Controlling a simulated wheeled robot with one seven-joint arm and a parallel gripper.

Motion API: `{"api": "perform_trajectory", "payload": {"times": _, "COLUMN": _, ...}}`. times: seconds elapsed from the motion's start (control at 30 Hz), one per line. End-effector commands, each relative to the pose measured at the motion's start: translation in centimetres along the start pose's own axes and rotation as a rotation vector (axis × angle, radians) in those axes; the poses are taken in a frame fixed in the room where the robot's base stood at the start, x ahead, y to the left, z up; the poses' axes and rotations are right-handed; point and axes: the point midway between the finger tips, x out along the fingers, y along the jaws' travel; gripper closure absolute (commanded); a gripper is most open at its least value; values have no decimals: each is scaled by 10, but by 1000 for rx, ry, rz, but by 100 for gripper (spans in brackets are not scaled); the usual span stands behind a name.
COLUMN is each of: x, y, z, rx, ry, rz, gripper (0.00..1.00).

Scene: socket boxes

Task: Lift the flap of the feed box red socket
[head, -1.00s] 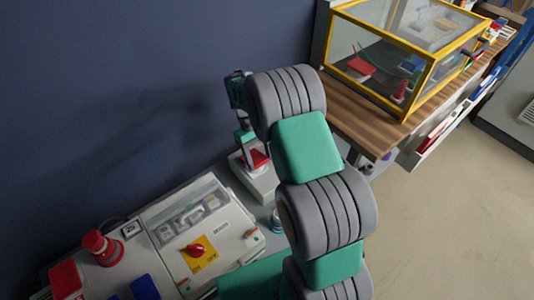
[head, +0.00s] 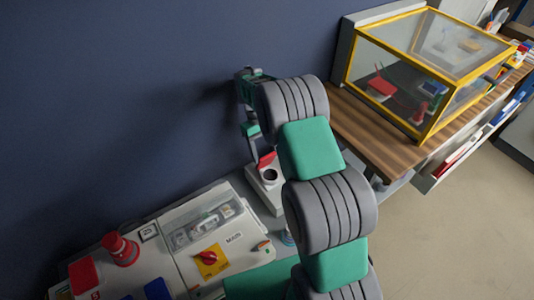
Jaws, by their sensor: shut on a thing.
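The feed box red socket (head: 269,187) is a pale box by the wall, left of my arm in the head view. Its red flap (head: 267,159) stands tilted up, and a dark round opening (head: 270,175) shows below it. My gripper (head: 257,149) reaches down from above at the flap's upper edge and is shut on the flap. The fingertips are small and partly hidden, so their exact grip is unclear.
A grey panel with a red rotary switch on a yellow plate (head: 209,259) stands at lower left, beside a red plug-like part (head: 120,249). A yellow-framed clear case (head: 430,75) sits on a wooden bench (head: 350,123) at right. My arm covers the middle.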

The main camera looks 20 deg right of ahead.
Motion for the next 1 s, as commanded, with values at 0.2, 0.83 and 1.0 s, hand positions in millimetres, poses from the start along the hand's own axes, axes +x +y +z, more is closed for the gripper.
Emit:
{"api": "perform_trajectory", "payload": {"times": 0.2, "x": -1, "y": 0, "z": -8, "rx": -5, "ry": 9, "rz": 2, "gripper": 100}}
{"api": "perform_trajectory", "payload": {"times": 0.83, "x": 1, "y": 1, "z": -7, "rx": -2, "ry": 2, "rz": 0, "gripper": 28}}
{"api": "perform_trajectory", "payload": {"times": 1.0, "x": 0, "y": 2, "z": -6, "rx": 1, "ry": 0, "rz": -1, "gripper": 23}}
